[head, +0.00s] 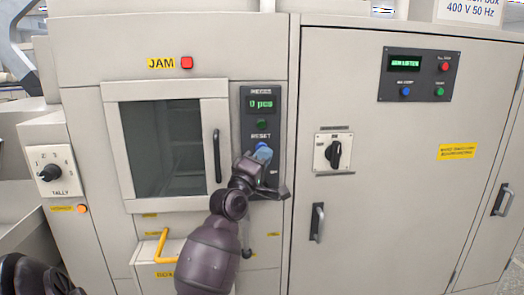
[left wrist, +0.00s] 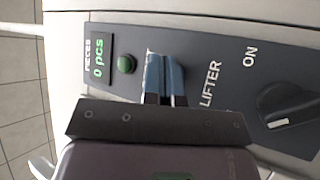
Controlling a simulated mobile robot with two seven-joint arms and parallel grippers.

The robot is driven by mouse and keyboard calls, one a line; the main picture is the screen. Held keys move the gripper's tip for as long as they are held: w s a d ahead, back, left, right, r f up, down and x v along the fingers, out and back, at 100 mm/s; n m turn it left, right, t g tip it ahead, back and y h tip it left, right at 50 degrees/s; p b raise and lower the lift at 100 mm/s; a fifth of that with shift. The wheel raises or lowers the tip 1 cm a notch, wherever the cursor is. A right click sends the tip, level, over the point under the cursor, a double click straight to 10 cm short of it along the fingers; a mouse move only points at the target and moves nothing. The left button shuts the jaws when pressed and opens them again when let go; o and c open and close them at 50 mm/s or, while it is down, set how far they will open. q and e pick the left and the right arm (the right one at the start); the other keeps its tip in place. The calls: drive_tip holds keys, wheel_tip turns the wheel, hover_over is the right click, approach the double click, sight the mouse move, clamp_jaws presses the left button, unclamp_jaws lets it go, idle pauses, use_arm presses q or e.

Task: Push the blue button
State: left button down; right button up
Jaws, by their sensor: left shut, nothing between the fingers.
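A blue button (head: 261,145) sits under the word RESET on the dark narrow panel (head: 248,107), mostly covered by my left gripper. My left gripper (head: 263,153) is at this button, shut, with nothing between its fingers. In the left wrist view its blue-grey fingers (left wrist: 165,72) are together over the panel and hide the button. I cannot tell whether the tips touch it or whether it is pressed in. A second, small blue button (head: 405,91) is on the upper right panel, well away from the gripper. My right gripper is not in view.
Above the button are a green button (head: 262,124) and a display (head: 261,104) reading 0 pcs. A LIFTER rotary switch (left wrist: 290,105) is below it. A door handle (head: 217,155) stands out to the left. A black rotary switch (head: 333,153) is to the right.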

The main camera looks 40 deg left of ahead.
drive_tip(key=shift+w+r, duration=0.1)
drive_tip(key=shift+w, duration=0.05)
use_arm(q)
drive_tip(key=shift+w+a, duration=0.15)
drive_tip(key=shift+a, duration=0.1)
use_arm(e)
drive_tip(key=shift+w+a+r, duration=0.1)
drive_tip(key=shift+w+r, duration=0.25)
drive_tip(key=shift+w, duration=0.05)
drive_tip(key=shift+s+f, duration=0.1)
use_arm(q)
drive_tip(key=s+d+p, duration=0.3)
drive_tip(key=s+d, duration=0.1)
drive_tip(key=d, duration=0.1)
drive_tip(key=shift+s+d, duration=0.15)
drive_tip(key=shift+d, duration=0.05)
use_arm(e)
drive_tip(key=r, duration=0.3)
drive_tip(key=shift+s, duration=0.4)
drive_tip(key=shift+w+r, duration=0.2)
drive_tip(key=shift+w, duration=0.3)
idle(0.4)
